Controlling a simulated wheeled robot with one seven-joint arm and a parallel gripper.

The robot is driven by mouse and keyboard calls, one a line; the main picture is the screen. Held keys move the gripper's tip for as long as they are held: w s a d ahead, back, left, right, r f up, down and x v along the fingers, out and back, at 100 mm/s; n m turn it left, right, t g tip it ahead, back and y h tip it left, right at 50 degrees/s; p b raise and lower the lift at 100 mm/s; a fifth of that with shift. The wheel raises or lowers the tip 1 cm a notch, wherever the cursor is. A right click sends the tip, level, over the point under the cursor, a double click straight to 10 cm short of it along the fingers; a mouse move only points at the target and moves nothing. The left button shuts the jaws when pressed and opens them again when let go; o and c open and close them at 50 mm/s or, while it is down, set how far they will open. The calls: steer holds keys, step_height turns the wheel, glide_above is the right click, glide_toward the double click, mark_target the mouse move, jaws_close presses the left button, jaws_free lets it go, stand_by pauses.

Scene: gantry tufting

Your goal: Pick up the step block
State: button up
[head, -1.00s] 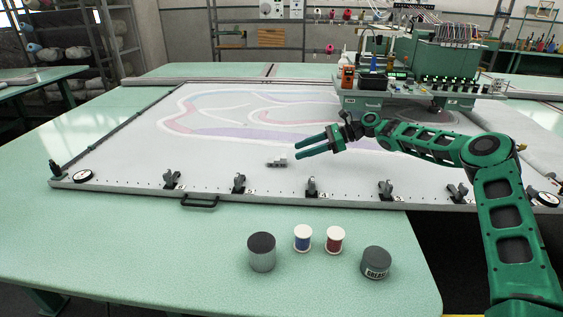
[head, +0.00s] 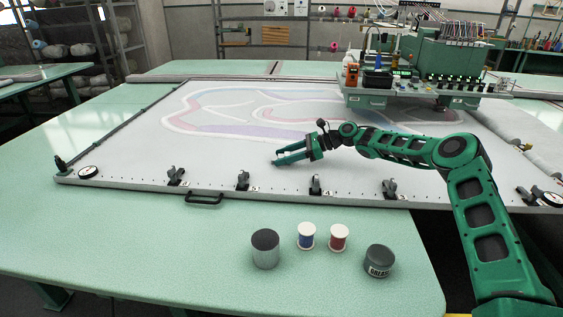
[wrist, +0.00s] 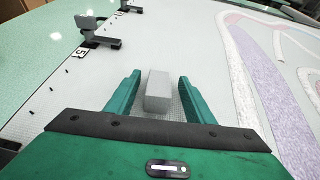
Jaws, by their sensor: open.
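The step block (wrist: 158,88) is a small grey block on the white cloth. In the wrist view it lies between the two green fingers of my gripper (wrist: 159,79), with a gap on each side. My gripper is open and empty. In the head view my gripper (head: 277,158) is low over the cloth and its fingers hide most or all of the block. I cannot tell the exact height of the fingers above the cloth.
Clamps (head: 243,181) line the near edge of the frame (head: 140,188). A tufting machine (head: 425,75) stands at the back right. On the front table are a grey can (head: 265,250), blue and red spools, and a dark grease jar (head: 379,262). Cloth left of the gripper is clear.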

steer(key=shift+a, duration=0.2)
jaws_close()
steer(key=shift+r, duration=0.15)
